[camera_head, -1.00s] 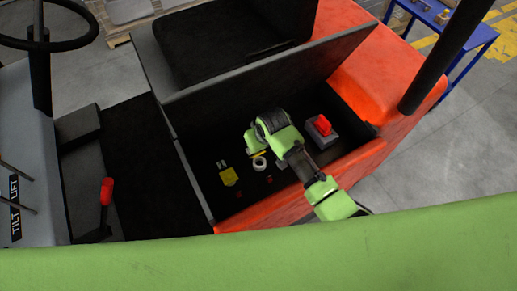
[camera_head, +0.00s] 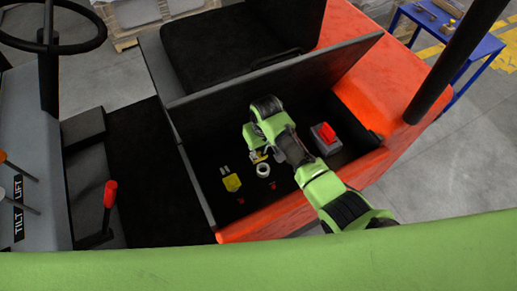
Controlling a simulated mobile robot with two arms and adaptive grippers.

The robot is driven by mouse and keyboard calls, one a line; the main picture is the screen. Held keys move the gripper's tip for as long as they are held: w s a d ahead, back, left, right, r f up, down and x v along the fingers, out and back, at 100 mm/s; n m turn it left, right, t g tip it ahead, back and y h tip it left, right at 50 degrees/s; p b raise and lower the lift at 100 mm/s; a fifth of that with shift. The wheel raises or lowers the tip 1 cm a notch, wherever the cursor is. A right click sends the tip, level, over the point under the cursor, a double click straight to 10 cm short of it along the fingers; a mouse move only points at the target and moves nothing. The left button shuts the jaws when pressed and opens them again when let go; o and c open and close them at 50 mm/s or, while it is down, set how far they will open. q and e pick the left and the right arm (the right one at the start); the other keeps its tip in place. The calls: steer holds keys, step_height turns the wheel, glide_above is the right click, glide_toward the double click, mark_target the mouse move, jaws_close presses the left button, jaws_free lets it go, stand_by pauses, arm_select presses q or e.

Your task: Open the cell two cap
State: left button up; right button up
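The open compartment (camera_head: 215,205) beside the seat holds a yellow cap (camera_head: 232,183) lying flat. To its right is a round white ring (camera_head: 263,170), seen from above. A small yellow piece (camera_head: 258,157) shows at the ring's upper edge, right by my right gripper (camera_head: 254,151); it looks like a raised cap, but I cannot tell whether the gripper touches it. My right arm reaches in from the lower right. Its fingers are small and partly hidden by the wrist, so their opening is unclear. No label shows which cap is cell two. My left gripper is out of view.
A red switch on a grey box (camera_head: 325,138) sits close to the right of my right arm. A raised black panel (camera_head: 270,78) closes off the compartment's far side. The orange body edge (camera_head: 270,218) borders the near side. A black post (camera_head: 455,60) stands at right.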

mark_target(261, 158)
steer(key=shift+o, duration=0.9)
steer(key=shift+r, duration=0.1)
steer(key=shift+r, duration=0.3)
step_height(261, 158, up, 11)
steer(key=s, duration=0.1)
steer(key=shift+s+d, duration=0.35)
steer(key=shift+s, duration=0.05)
steer(key=shift+f, duration=0.1)
